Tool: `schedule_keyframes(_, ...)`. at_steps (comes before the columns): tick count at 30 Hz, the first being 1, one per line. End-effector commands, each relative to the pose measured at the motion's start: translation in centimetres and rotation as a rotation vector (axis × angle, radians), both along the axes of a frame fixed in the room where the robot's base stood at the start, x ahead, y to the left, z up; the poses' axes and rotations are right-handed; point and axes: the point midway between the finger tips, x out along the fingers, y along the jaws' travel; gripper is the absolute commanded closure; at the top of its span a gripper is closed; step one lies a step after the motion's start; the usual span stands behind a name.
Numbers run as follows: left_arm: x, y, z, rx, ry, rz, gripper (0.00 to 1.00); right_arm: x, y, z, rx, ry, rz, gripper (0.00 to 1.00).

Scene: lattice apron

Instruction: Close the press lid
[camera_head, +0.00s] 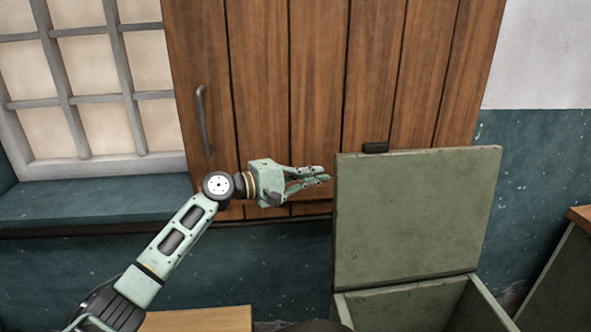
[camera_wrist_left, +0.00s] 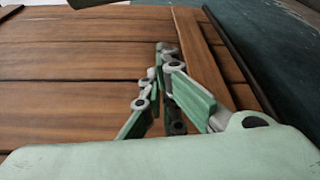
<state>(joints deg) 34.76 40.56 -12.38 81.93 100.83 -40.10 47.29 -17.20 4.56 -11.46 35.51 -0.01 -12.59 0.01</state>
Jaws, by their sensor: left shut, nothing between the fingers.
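The press is a green box (camera_head: 472,306) at the lower right of the head view. Its flat green lid (camera_head: 415,220) stands upright, open, hinged along its lower edge. A small dark tab (camera_head: 375,147) sits on the lid's top edge. My left gripper (camera_head: 327,174) is shut and empty, beside the lid's upper left corner; whether it touches the lid I cannot tell. The left wrist view shows its green fingers (camera_wrist_left: 168,60) against brown planks. The inside of the box shows only in part. My right gripper is not in view.
A wooden plank cabinet (camera_head: 290,90) with a dark handle (camera_head: 203,118) stands behind my left arm. A barred window (camera_head: 85,80) and blue sill (camera_head: 90,207) are at the left. A wooden surface (camera_head: 200,319) lies at bottom left, another green box (camera_head: 560,280) at far right.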

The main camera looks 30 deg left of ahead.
Motion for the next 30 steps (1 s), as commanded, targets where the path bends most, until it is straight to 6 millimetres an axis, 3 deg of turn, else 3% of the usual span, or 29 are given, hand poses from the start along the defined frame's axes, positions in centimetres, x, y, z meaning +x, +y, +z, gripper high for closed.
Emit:
schedule_keyframes(1, 0.7, -0.6, 0.4, -0.002, 0.0, -0.002, 1.0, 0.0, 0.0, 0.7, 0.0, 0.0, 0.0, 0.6)
schedule_keyframes(10, -2.3, -2.3, 0.7, 0.002, 0.001, 0.0, 1.0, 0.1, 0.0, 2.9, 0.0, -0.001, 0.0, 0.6)
schedule_keyframes(26, -2.8, -2.7, 0.7, 0.003, -0.003, 0.0, 1.0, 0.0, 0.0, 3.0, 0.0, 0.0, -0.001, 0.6)
schedule_keyframes(30, -3.0, -3.6, 1.0, 0.015, -0.023, -0.003, 1.0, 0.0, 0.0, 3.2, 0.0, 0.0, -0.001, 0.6)
